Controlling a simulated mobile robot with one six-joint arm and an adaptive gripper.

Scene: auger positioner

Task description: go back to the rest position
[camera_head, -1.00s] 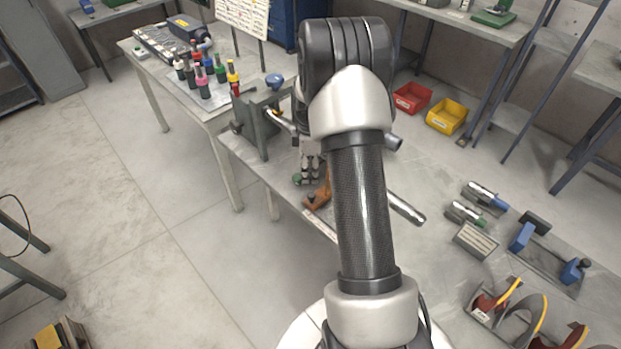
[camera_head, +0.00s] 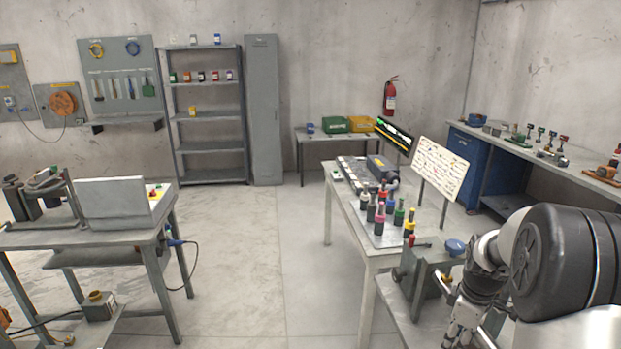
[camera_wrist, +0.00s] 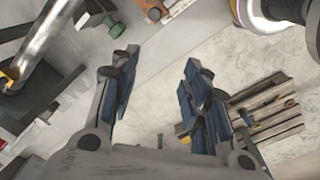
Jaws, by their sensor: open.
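My gripper (camera_wrist: 158,100) is open in the wrist view, its two blue-padded fingers well apart with only pale floor between them. In the head view, my arm reaches in at the lower right, and the wrist end (camera_head: 466,318) is near the bench with the grey vise-like fixture (camera_head: 418,272); the fingertips are cut off or hidden there. A shiny metal tube (camera_wrist: 42,42) shows at the upper left of the wrist view, apart from the fingers.
A table (camera_head: 372,246) with several coloured bottles (camera_head: 380,219) stands beyond the fixture. A workbench (camera_head: 70,237) stands at the left. The floor (camera_head: 255,270) between them is clear. A sign board (camera_head: 441,168) rises behind the bottles.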

